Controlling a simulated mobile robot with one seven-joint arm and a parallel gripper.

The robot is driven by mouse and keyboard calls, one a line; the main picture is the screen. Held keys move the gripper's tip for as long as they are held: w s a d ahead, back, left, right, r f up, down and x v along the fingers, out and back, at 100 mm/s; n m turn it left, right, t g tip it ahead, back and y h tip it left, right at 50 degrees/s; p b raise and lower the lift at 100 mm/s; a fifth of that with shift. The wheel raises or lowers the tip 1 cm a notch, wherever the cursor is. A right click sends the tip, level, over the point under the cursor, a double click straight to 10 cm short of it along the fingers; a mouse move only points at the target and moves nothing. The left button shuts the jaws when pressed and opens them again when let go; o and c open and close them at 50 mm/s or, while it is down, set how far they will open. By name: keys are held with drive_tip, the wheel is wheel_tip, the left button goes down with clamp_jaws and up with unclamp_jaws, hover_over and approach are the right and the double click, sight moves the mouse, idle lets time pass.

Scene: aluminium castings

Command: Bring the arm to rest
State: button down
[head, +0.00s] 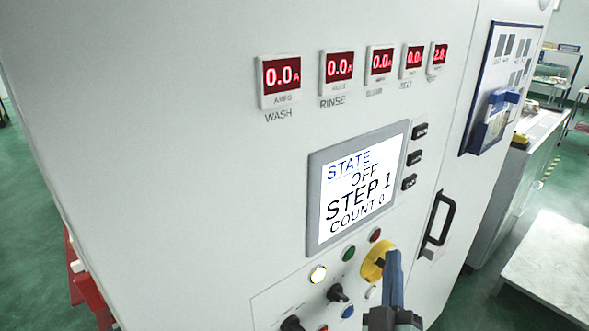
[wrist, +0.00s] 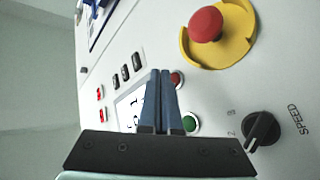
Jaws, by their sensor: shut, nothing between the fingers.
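My gripper (head: 393,285) is in front of the control panel of a white cabinet, at the lower right of the head view. In the wrist view my gripper (wrist: 161,75) has its two blue fingers side by side, shut and empty. In the head view the fingers overlap the yellow emergency-stop surround (head: 373,264). In the wrist view the red emergency-stop button (wrist: 206,24) stands to the right of the fingertips, apart from them. A red button (wrist: 177,79) and a green button (wrist: 190,124) show close beside the fingers. I cannot tell whether the fingertips touch the panel.
The cabinet screen (head: 358,187) reads STATE OFF, STEP 1, COUNT 0. Red displays (head: 281,76) run above it. A black knob (wrist: 262,130) and other panel knobs are near my gripper. A black door handle (head: 437,222) stands out at right. Green floor shows at both sides.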

drive_tip(key=s+a+r+m+t+h+b, duration=0.1)
drive_tip(key=a+r+m+t, duration=0.15)
drive_tip(key=r, duration=0.95)
drive_tip(key=s+a+r+m+t+h+b, duration=0.1)
drive_tip(key=s+a+r+m, duration=0.2)
drive_tip(key=r, duration=0.9)
drive_tip(key=s+a+r+t+y+b, duration=0.1)
drive_tip(key=s+a+r+t+y, duration=0.2)
drive_tip(key=s+a+r+y, duration=0.4)
drive_tip(key=s+a+r, duration=0.4)
drive_tip(key=r, duration=0.3)
drive_tip(key=shift+s+a, duration=0.25)
drive_tip(key=shift+f+n, duration=0.1)
drive_tip(key=shift+n, duration=0.15)
